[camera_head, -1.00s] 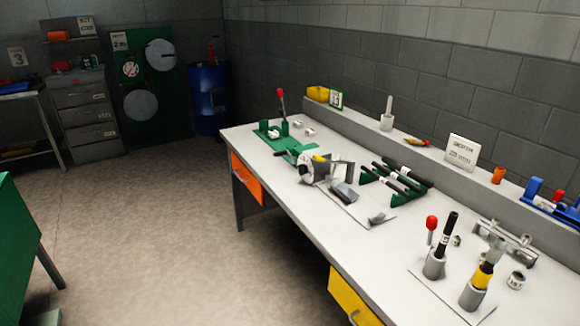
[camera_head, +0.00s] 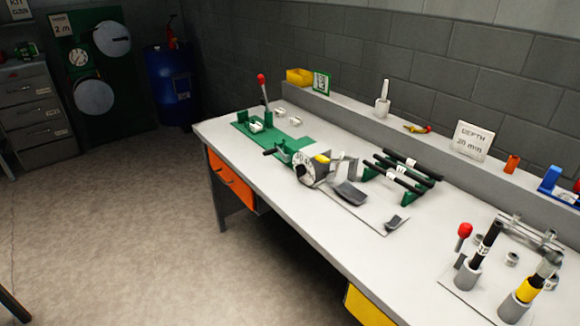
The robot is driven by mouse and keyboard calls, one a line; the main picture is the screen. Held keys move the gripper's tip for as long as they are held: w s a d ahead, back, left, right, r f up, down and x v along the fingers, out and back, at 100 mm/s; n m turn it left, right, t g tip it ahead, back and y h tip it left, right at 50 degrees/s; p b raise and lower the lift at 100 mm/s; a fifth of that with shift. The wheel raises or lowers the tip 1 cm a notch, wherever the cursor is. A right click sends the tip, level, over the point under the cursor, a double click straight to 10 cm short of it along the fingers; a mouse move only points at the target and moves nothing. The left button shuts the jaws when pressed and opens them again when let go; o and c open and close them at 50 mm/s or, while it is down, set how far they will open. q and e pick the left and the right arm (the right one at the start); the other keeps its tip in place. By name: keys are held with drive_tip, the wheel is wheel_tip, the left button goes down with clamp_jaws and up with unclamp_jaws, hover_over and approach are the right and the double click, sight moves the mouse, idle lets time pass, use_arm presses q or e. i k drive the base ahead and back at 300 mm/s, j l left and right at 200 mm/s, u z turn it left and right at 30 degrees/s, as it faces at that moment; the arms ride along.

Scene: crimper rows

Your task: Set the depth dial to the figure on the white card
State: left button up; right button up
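The white card (camera_head: 472,141) stands tilted back on the ledge behind the bench. It seems to read "DEPTH 20 mm", in small print. A round pale dial with dark marks around its face (camera_head: 308,170) sits on a device mid-bench, with a yellow part (camera_head: 321,159) at its top and a dark-handled crank to its left. I take it for the depth dial; its setting is too small to read. Neither of my grippers is in view.
A green fixture with a red-knobbed lever (camera_head: 263,88) stands at the bench's far end. Black rods (camera_head: 400,170) lie on a green rack right of the dial. Cups holding upright tools (camera_head: 468,275) stand at the near right. Open floor (camera_head: 140,230) lies left of the bench.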

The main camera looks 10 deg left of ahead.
sight(300, 169)
drive_tip(key=i+j+z, duration=0.1)
drive_tip(key=j, duration=0.25)
drive_tip(key=i+j, duration=0.2)
drive_tip(key=j, duration=0.15)
drive_tip(key=i+j+z, duration=0.15)
drive_tip(key=j, duration=0.2)
drive_tip(key=i+j, duration=0.15)
drive_tip(key=j, duration=0.2)
drive_tip(key=i+j+z, duration=0.15)
drive_tip(key=j, duration=0.25)
drive_tip(key=i+j+z, duration=0.1)
drive_tip(key=j+z, duration=0.25)
drive_tip(key=j, duration=1.5)
